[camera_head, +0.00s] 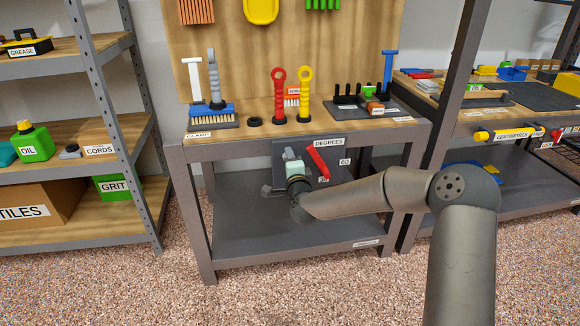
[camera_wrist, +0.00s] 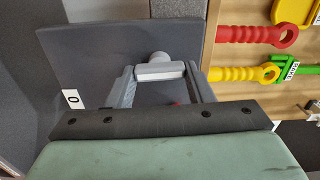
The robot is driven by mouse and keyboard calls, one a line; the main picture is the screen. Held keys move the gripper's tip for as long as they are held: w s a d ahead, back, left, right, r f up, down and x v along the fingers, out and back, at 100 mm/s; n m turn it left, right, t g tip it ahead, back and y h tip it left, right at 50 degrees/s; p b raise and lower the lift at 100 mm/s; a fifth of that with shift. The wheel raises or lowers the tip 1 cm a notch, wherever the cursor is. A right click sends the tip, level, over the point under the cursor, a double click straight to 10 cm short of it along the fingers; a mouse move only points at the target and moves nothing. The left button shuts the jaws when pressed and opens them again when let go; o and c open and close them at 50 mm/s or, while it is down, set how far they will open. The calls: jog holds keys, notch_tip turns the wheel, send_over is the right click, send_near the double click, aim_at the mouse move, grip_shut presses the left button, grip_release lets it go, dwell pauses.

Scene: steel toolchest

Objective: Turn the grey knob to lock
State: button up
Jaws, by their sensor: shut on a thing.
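The grey knob (camera_wrist: 160,70) shows in the wrist view as a light grey bar with a rounded top, in front of a dark grey panel (camera_wrist: 95,50). My gripper (camera_wrist: 162,82) has one finger on each side of the knob and is shut on it. In the head view the panel (camera_head: 283,150) hangs under the workbench's front edge, with a DEGREES label and a red pointer (camera_head: 317,162) slanting near the marks 30 and 60. My gripper (camera_head: 280,188) is at the panel's lower left there, and the knob is hidden or too small to tell.
A lower shelf (camera_head: 300,230) lies below my gripper. Shelving stands at left, another bench at right.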

jog(key=shift+f+m, duration=0.1)
jog(key=shift+m, duration=0.3)
jog(key=o, duration=1)
jog(key=p+v, duration=0.3)
jog(key=v, duration=1.4)
jog(key=shift+s, duration=0.25)
